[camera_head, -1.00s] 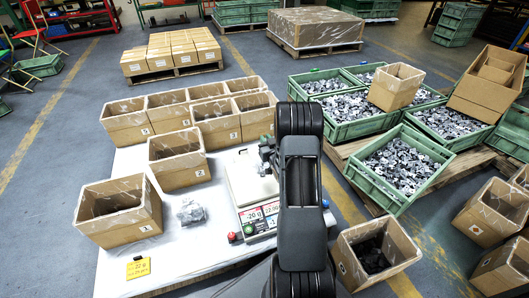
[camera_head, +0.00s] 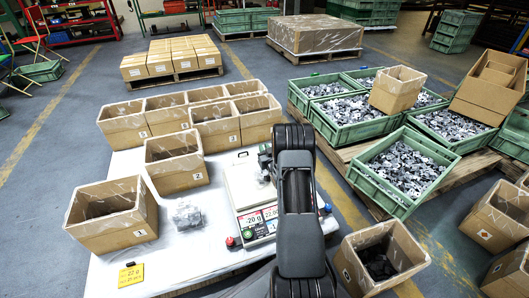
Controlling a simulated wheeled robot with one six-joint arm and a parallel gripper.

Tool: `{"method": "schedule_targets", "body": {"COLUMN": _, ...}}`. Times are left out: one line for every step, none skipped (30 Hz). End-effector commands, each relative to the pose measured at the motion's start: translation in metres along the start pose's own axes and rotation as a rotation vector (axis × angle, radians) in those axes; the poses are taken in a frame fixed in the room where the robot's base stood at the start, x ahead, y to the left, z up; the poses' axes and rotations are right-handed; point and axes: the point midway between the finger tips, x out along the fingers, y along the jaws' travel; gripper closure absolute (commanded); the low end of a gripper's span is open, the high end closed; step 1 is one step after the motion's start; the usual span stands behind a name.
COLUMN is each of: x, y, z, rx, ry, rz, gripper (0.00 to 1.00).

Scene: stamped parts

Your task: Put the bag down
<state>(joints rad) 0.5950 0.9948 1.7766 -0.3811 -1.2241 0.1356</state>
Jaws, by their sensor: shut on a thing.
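My arm reaches over the right side of the white table, and its dark links cover most of my gripper (camera_head: 265,162). The gripper shows only in part, beside the right edge of the scale plate (camera_head: 242,185). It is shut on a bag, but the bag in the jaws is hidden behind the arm. The scale's display reads about -20 g, and its visible plate is bare. Another clear bag of grey metal parts (camera_head: 187,216) lies on the table, left of the scale.
Open cardboard boxes stand on the table (camera_head: 200,250), with a numbered box (camera_head: 112,220) at front left and several at the back. A yellow tag (camera_head: 131,275) lies at the front. Green crates of parts (camera_head: 400,172) and a box (camera_head: 378,262) are to the right.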

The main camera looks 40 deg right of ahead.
Motion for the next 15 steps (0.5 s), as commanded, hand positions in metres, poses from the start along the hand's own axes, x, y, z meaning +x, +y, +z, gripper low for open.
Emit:
{"method": "schedule_targets", "body": {"x": 0.0008, "y": 0.0004, "z": -0.0015, "rx": -0.001, "ry": 0.006, "rz": 0.0, "gripper": 1.0}}
{"method": "schedule_targets", "body": {"x": 0.0008, "y": 0.0004, "z": -0.0023, "rx": -0.002, "ry": 0.006, "rz": 0.0, "gripper": 1.0}}
{"method": "schedule_targets", "body": {"x": 0.0008, "y": 0.0004, "z": -0.0028, "rx": -0.002, "ry": 0.006, "rz": 0.0, "gripper": 1.0}}
{"method": "schedule_targets", "body": {"x": 0.0008, "y": 0.0004, "z": -0.0028, "rx": -0.002, "ry": 0.006, "rz": 0.0, "gripper": 1.0}}
{"method": "schedule_targets", "body": {"x": 0.0008, "y": 0.0004, "z": -0.0029, "rx": -0.002, "ry": 0.006, "rz": 0.0, "gripper": 1.0}}
{"method": "schedule_targets", "body": {"x": 0.0007, "y": 0.0004, "z": -0.0028, "rx": -0.002, "ry": 0.006, "rz": 0.0, "gripper": 1.0}}
{"method": "schedule_targets", "body": {"x": 0.0007, "y": 0.0004, "z": -0.0024, "rx": -0.002, "ry": 0.006, "rz": 0.0, "gripper": 1.0}}
{"method": "schedule_targets", "body": {"x": 0.0007, "y": 0.0004, "z": -0.0018, "rx": -0.002, "ry": 0.006, "rz": 0.0, "gripper": 1.0}}
{"method": "schedule_targets", "body": {"x": 0.0007, "y": 0.0004, "z": -0.0006, "rx": -0.002, "ry": 0.006, "rz": 0.0, "gripper": 1.0}}
{"method": "schedule_targets", "body": {"x": 0.0007, "y": 0.0004, "z": 0.0004, "rx": -0.002, "ry": 0.006, "rz": 0.0, "gripper": 1.0}}
{"method": "schedule_targets", "body": {"x": 0.0007, "y": 0.0004, "z": 0.0014, "rx": -0.002, "ry": 0.005, "rz": 0.0, "gripper": 1.0}}
{"method": "schedule_targets", "body": {"x": 0.0002, "y": 0.0002, "z": 0.003, "rx": -0.001, "ry": 0.002, "rz": 0.0, "gripper": 0.83}}
{"method": "schedule_targets", "body": {"x": 0.0001, "y": 0.0002, "z": 0.002, "rx": -0.001, "ry": 0.002, "rz": 0.0, "gripper": 0.8}}
{"method": "schedule_targets", "body": {"x": 0.0001, "y": 0.0002, "z": 0.0019, "rx": -0.001, "ry": 0.001, "rz": 0.0, "gripper": 0.78}}
{"method": "schedule_targets", "body": {"x": 0.0001, "y": 0.0002, "z": 0.0019, "rx": -0.001, "ry": 0.001, "rz": 0.0, "gripper": 0.74}}
